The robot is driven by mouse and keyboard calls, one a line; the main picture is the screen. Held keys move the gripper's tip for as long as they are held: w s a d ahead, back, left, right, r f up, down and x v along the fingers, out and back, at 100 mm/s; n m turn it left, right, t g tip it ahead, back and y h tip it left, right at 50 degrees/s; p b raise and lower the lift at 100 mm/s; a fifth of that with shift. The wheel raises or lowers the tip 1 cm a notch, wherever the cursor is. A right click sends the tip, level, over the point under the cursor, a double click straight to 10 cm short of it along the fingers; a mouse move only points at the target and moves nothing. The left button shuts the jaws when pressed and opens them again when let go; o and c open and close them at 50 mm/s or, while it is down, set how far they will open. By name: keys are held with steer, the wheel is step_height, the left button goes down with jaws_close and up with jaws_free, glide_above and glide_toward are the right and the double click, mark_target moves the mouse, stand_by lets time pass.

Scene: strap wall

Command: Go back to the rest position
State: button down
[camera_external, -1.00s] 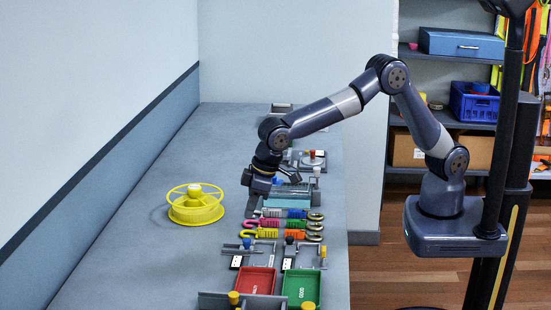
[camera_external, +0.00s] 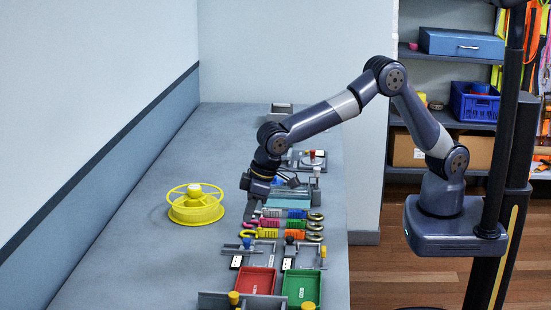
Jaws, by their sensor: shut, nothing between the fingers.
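My gripper (camera_external: 250,216) points down over the grey bench (camera_external: 130,245), at the left ends of a row of coloured straps with hooks (camera_external: 285,225). It is shut with nothing in it. From this view I cannot tell whether its tips touch the nearest strap or hang above it. My arm reaches from its base at the right across to the bench.
A yellow wire reel (camera_external: 196,208) stands left of my gripper. Small fixtures (camera_external: 290,256), a red tray (camera_external: 255,281) and a green tray (camera_external: 301,288) lie in front. A teal-sided box (camera_external: 298,191) is behind. The bench's left side is largely clear.

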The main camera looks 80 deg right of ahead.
steer(key=w+f, duration=0.2)
steer(key=w, duration=0.1)
steer(key=w+f+p, duration=0.1)
steer(key=w+f, duration=0.1)
steer(key=f, duration=0.1)
steer(key=w+f+p, duration=0.1)
steer(key=w+f, duration=0.2)
steer(key=shift+w+a+f, duration=0.1)
steer(key=shift+w+a, duration=0.25)
steer(key=shift+w+a+f, duration=0.1)
steer(key=shift+w, duration=0.55)
steer(key=shift+w+r+b, duration=0.15)
steer(key=shift+r+b, duration=0.1)
steer(key=shift+b, duration=0.05)
steer(key=shift+b+v, duration=0.3)
steer(key=shift+v, duration=1.4)
